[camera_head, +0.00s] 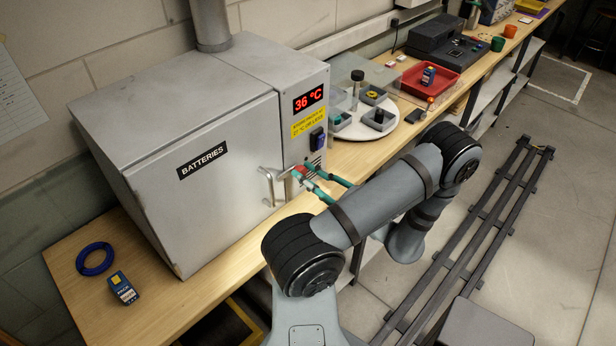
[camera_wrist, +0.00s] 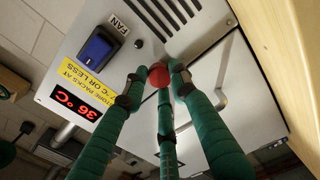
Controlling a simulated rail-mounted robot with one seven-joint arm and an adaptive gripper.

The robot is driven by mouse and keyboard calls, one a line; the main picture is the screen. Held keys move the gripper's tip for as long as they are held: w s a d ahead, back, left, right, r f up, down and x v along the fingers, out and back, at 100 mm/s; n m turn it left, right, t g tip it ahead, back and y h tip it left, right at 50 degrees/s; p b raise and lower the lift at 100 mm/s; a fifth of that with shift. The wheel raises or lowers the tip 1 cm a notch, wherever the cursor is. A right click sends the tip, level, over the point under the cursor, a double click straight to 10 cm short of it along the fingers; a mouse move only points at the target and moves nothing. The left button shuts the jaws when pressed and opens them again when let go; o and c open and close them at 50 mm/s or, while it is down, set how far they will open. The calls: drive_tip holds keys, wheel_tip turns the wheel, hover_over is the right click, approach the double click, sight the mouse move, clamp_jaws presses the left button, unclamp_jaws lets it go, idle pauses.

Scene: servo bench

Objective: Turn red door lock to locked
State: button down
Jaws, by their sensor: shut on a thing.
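The red door lock (camera_wrist: 159,75) is a rounded red knob on the front of the grey battery cabinet (camera_head: 160,90), near the door's edge. My gripper (camera_wrist: 160,79) has green fingers, and they are closed around the red knob. In the head view my gripper (camera_head: 306,174) reaches the cabinet front just right of the door handle (camera_head: 268,187), and only a bit of red shows between the fingers. The fingers cover much of the knob, so I cannot tell which way the lock is turned. The cabinet door (camera_head: 205,195) looks shut.
A blue fan switch (camera_wrist: 98,46) and a red 36 °C display (camera_head: 308,98) are on the panel beside the lock. A blue ring (camera_head: 95,258) and a battery pack (camera_head: 122,288) lie on the bench at left. A white turntable (camera_head: 385,132) with small bins stands right.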

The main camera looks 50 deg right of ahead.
drive_tip(key=shift+a+n, duration=0.25)
drive_tip(key=shift+n, duration=0.05)
drive_tip(key=shift+w, duration=0.1)
drive_tip(key=c, duration=1.4)
unclamp_jaws()
drive_tip(key=shift+s+d, duration=0.1)
drive_tip(key=shift+s, duration=0.55)
drive_tip(key=s+a, duration=0.1)
drive_tip(key=s, duration=0.9)
drive_tip(key=shift+s+a, duration=0.4)
drive_tip(key=shift+w, duration=0.1)
